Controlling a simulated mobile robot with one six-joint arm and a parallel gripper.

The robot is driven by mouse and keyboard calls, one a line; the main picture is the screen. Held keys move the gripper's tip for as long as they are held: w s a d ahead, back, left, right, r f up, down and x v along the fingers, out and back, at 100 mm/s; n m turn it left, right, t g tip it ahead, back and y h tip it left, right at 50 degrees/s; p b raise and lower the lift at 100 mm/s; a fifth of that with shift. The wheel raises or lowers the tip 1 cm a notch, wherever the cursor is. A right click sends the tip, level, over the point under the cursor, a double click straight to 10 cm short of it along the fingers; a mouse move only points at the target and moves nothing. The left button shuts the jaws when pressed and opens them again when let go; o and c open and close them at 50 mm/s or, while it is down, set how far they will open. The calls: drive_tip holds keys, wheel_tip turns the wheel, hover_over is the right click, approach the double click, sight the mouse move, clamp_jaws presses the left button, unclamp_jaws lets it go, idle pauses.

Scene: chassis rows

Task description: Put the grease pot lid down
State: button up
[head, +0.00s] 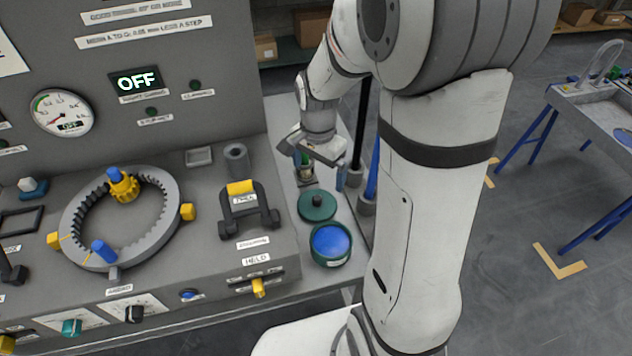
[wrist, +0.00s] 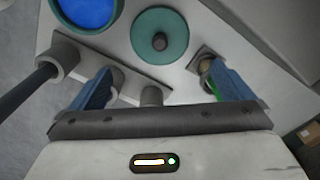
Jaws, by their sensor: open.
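The grease pot lid (head: 317,207) is a flat teal disc with a dark round knob. It lies knob up on the light side surface, beside the open grease pot (head: 330,245), which shows blue inside. In the wrist view the lid (wrist: 160,35) is ahead of the fingertips, and the pot (wrist: 87,10) is at upper left. My gripper (head: 322,172) is just beyond the lid in the head view. In the wrist view my gripper (wrist: 158,75) has its two blue fingers wide apart, with nothing held between them and clear of the lid.
A grey machine panel with a toothed ring (head: 75,225) and a yellow-topped clamp (head: 241,188) stands left of the side surface. In the wrist view, a grey holder with a dark rod (wrist: 38,82) and a small square-based item (wrist: 206,62) lie near the fingers.

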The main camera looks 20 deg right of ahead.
drive_tip(key=s+r+n+t, duration=0.2)
drive_tip(key=s+r+n, duration=0.8)
drive_tip(key=s, duration=0.4)
drive_tip(key=shift+s+r+n+t, duration=0.15)
drive_tip(key=shift+r+n+t, duration=0.15)
drive_tip(key=shift+r+t, duration=0.15)
idle(0.5)
